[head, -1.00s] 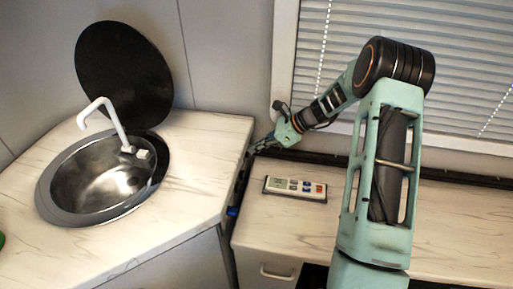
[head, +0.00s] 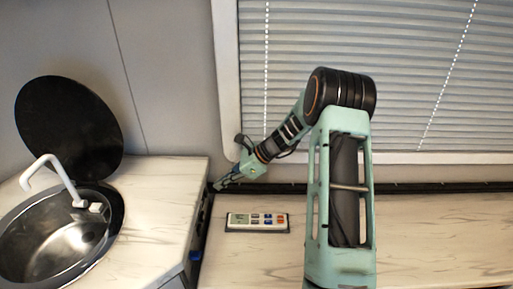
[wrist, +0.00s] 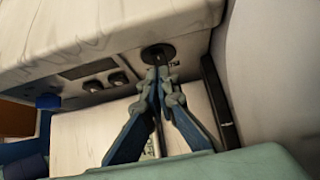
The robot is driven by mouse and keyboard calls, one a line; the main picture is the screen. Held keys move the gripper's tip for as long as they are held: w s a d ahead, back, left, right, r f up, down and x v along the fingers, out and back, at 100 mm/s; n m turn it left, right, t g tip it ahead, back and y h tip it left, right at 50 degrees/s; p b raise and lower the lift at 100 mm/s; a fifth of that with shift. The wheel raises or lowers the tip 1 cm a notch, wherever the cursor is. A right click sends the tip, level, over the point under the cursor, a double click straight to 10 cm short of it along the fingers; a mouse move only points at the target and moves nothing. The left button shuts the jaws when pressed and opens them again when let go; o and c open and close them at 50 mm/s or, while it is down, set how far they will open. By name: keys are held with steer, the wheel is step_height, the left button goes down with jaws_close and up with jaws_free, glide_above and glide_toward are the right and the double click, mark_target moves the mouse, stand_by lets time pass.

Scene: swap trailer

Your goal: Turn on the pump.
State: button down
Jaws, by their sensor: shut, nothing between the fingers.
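The pump is not clearly labelled in any view. In the wrist view a round black control (wrist: 159,52) sits on the side face of the counter, with small lettering beside it that I cannot read fully. My gripper (wrist: 160,74) is shut and empty, its fingertips just below and in front of this control. I cannot tell whether they touch it. In the head view my gripper (head: 220,186) is low in the gap beside the sink counter (head: 178,190), and the control is hidden.
A white remote-like panel with coloured buttons (head: 257,222) lies on the right worktop (head: 430,230). The sink (head: 60,245) with a white tap (head: 55,175) and raised black lid (head: 70,130) is at left. A window with blinds (head: 400,75) stands behind my arm.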

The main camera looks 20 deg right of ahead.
steer(key=a+r+v, duration=0.1)
steer(key=v, duration=0.9)
steer(key=w+a+r+v, duration=0.1)
steer(key=v, duration=0.9)
steer(key=shift+r+p, duration=0.4)
steer(key=shift+r, duration=0.05)
steer(key=shift+s+a, duration=0.1)
